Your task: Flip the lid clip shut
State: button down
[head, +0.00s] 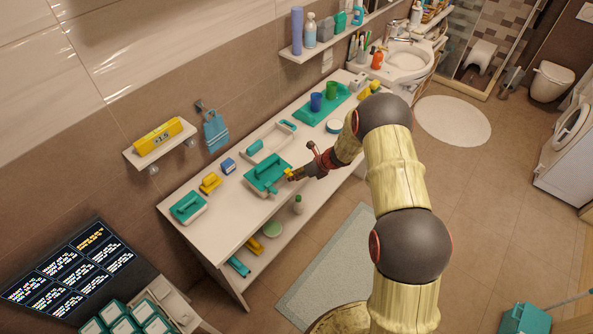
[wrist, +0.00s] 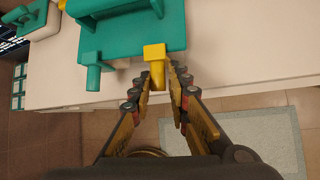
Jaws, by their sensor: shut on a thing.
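A teal box with a handled lid (head: 266,170) sits near the front edge of the white counter. Its teal top also fills the upper part of the wrist view (wrist: 120,40). A yellow clip (wrist: 155,53) sticks out from its front side, with a teal peg (wrist: 93,72) to the left of it. My gripper (wrist: 158,80) is shut on the yellow clip, one finger on each side. In the head view my gripper (head: 291,174) reaches in from the right at the box's front right. The clip's lower end is partly hidden between the fingers.
An open white-and-teal tray (head: 268,146) stands behind the box. Another teal-handled box (head: 188,207), a yellow item (head: 210,183) and a blue item (head: 228,166) stand to the left. A teal tray with cups (head: 322,104) is farther back. Floor in front is mostly clear.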

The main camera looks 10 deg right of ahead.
jog(key=p, duration=0.3)
jog(key=shift+w+a+r+g, duration=0.15)
jog(key=shift+w+r+g, duration=0.05)
jog(key=shift+r+g, duration=0.2)
jog(key=shift+h, duration=0.3)
jog(key=shift+f+g+p, duration=0.1)
jog(key=shift+g+p, duration=0.2)
jog(key=shift+p, duration=0.5)
jog(key=c, duration=1.8)
grip_release()
jog(key=shift+o, duration=0.2)
jog(key=v, duration=1.1)
jog(key=shift+r, duration=0.4)
